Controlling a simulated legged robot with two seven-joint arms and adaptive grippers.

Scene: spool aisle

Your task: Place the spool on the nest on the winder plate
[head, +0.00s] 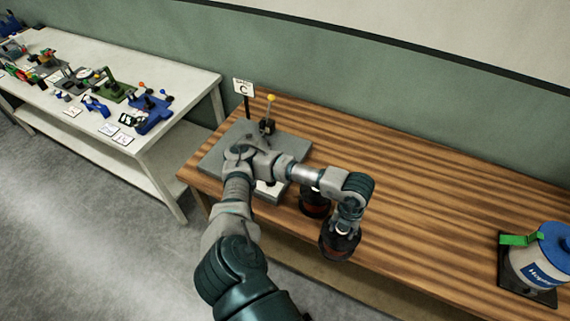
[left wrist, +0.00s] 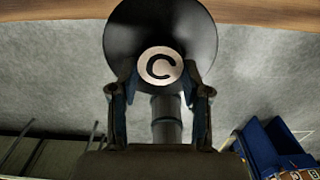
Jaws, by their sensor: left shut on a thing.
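My left gripper (head: 344,222) is shut on a dark spool (head: 339,246) with a reddish-brown band, at the front edge of the wooden table. In the left wrist view the spool's black round flange (left wrist: 185,25) carries a pale disc marked C, between the two fingers (left wrist: 160,85). A second dark spool (head: 314,206) with a reddish band stands just left of it, partly behind my arm. The grey winder plate (head: 225,150) lies at the table's left end; my forearm crosses it and hides much of it, and I cannot make out the nest. My right gripper is not in view.
A sign marked C (head: 243,87) and a yellow-knobbed lever (head: 270,108) rise behind the plate. A white tub with a blue lid (head: 556,243) stands at the right. The table's middle (head: 430,190) is clear. A white bench (head: 190,80) holds several tools.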

